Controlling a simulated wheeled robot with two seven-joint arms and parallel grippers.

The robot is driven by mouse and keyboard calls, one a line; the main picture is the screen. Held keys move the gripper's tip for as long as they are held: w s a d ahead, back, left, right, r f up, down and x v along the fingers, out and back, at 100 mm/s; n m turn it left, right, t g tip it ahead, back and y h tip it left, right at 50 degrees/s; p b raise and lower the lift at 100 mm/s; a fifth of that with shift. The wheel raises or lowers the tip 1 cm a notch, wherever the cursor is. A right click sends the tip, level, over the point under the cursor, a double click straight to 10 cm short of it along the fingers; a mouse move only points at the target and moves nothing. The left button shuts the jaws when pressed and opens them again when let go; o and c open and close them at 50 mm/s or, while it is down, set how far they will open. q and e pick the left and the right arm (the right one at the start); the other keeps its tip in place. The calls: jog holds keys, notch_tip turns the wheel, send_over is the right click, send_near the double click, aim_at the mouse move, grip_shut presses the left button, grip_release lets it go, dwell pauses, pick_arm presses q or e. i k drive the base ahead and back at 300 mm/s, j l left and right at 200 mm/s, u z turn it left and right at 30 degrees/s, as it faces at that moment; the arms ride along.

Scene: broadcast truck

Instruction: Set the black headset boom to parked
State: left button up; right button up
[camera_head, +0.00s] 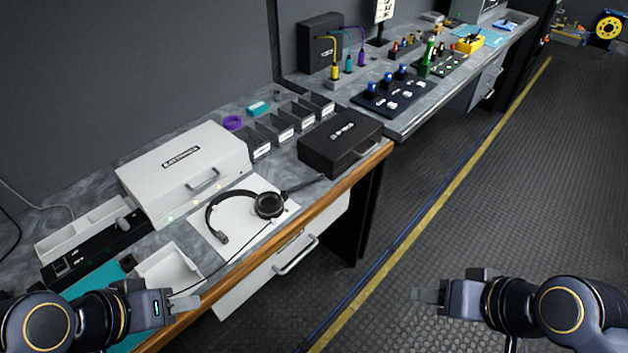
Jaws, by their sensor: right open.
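The black headset (268,205) lies on a white mat (246,244) on the near desk. Its headband curves to the left of the round ear cup. A thin boom (303,185) sticks out from the ear cup to the upper right, its tip beyond the mat near the black case. A thin cable runs down left from the headset. My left gripper (187,303) is at the desk's front left, lower left of the headset and apart from it; its jaw gap is hard to see. My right gripper (428,296) is open and empty over the floor, right of the desk.
A white case (185,170) stands behind the headset, and a black case (341,142) to its right. A white tray (168,270) lies near my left gripper. Small labelled bins (272,132) line the back. The floor (480,220) to the right is clear.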

aim_at(284, 194)
jog(key=i+l+u, duration=0.1)
jog(key=u, duration=0.35)
jog(key=l+u, duration=0.25)
jog(key=u, duration=0.2)
jog(key=l+u, duration=0.25)
jog(key=u, duration=0.2)
jog(key=i, duration=0.05)
